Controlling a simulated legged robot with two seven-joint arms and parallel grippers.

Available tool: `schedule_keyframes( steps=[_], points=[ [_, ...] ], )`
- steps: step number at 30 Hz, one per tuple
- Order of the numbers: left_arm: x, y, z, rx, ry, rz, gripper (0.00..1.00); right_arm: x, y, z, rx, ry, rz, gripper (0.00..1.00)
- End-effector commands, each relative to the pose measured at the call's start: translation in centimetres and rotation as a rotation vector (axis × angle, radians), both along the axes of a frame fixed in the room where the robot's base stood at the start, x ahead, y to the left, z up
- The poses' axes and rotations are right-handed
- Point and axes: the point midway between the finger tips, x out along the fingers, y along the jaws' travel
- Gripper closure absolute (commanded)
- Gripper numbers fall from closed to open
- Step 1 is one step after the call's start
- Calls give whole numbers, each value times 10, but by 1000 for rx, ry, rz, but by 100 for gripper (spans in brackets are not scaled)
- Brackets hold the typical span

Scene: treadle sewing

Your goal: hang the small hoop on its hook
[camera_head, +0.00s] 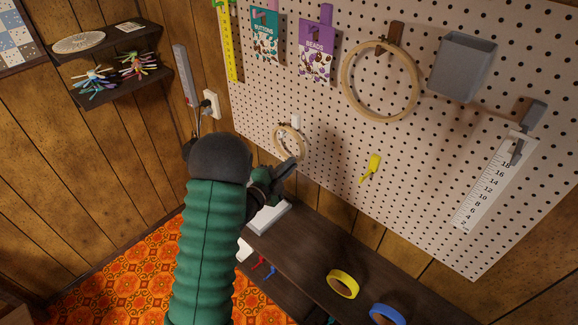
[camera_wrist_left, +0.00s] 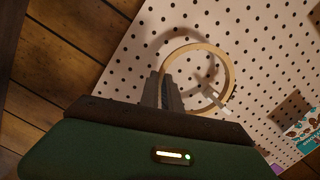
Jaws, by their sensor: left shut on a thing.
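The small wooden hoop (camera_head: 275,143) is in front of the lower left part of the pegboard in the head view. My left gripper (camera_head: 288,168) is shut on its lower rim. In the left wrist view the hoop (camera_wrist_left: 232,72) stands up from the closed fingers (camera_wrist_left: 166,92), facing the board. A small pale hook (camera_head: 295,121) shows at the hoop's upper edge in the head view. In the wrist view the hook (camera_wrist_left: 213,96) appears across the ring's lower right part. I cannot tell whether the hoop rests on it. My right gripper is not in view.
A large hoop (camera_head: 346,88), a grey bin (camera_head: 462,66), a ruler (camera_head: 487,190) and a yellow item (camera_head: 370,167) are on the pegboard. Yellow (camera_head: 343,284) and blue (camera_head: 388,315) rings lie on the dark shelf (camera_head: 310,245) below.

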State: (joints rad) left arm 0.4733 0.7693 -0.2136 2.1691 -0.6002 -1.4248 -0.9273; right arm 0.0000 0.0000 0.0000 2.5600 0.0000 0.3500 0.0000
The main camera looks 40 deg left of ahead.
Motion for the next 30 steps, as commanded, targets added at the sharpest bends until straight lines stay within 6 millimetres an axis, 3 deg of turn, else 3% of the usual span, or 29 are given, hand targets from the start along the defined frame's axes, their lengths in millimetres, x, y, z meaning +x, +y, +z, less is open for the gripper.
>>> schedule_keyframes(
  steps=[4, 6, 11, 20, 25, 30],
  points=[
    [0, 0, -3, 0, 0, 0, 100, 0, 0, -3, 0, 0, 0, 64],
    [0, 0, -2, 0, 0, 0, 86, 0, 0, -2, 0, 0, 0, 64],
    [0, 0, -2, 0, 0, 0, 68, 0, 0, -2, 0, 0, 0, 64],
    [-1, 0, -2, 0, 0, 1, 68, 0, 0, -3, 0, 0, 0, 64],
    [-25, 0, -3, 0, 2, 4, 68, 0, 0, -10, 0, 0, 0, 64],
    [-74, -1, -2, 0, 2, 6, 68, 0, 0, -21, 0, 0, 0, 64]
  ],
)
